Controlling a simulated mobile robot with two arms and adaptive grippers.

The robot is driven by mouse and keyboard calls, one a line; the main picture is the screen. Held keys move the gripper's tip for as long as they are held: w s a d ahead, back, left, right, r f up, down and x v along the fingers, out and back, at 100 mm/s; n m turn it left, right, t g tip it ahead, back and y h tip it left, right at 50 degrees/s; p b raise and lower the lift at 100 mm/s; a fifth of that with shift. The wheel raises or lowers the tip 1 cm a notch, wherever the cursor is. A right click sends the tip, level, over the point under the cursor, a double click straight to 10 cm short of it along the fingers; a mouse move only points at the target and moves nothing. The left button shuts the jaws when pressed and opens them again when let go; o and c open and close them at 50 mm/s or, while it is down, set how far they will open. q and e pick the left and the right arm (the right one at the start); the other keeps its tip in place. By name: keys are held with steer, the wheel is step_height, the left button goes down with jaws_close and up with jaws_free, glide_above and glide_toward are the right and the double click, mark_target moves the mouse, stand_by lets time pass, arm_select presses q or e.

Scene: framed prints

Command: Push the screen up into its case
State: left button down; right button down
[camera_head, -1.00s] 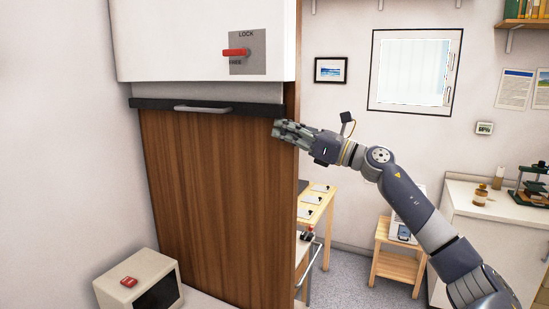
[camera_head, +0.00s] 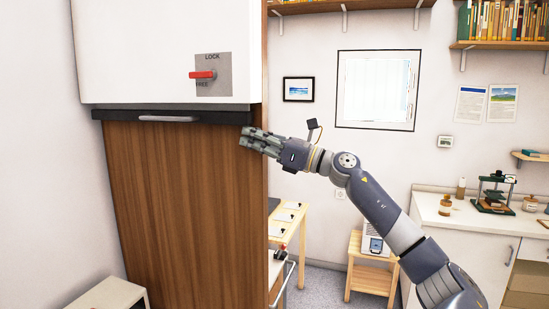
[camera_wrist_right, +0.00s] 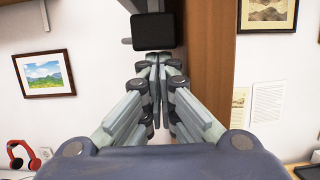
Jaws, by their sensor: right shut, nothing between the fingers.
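The white case (camera_head: 160,50) is at the upper left. The screen's black bottom bar (camera_head: 225,118), with a pale grey handle (camera_head: 168,119), is close under the case. My right gripper (camera_head: 246,138) is shut and empty just below the bar's right end. In the right wrist view, a black block (camera_wrist_right: 153,31), apparently the bar's end, is just above the shut fingertips (camera_wrist_right: 155,62). I cannot tell whether they touch. My left gripper is out of view.
A wooden panel (camera_head: 180,210) stands behind and below the bar. A beige box (camera_head: 110,293) is at the lower left. A small wooden table (camera_head: 372,277) and a white counter (camera_head: 440,235) stand on the right, away from the gripper.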

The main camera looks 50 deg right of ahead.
step_height(320, 180, down, 4)
steer(key=b, duration=0.3)
steer(key=shift+s+d+f, duration=0.1)
steer(key=shift+f, duration=0.1)
steer(key=b, duration=0.6)
glide_toward(253, 155)
steer(key=shift+s+a+r, duration=0.65)
steer(key=shift+s+a, duration=0.2)
steer(key=shift+a, duration=0.1)
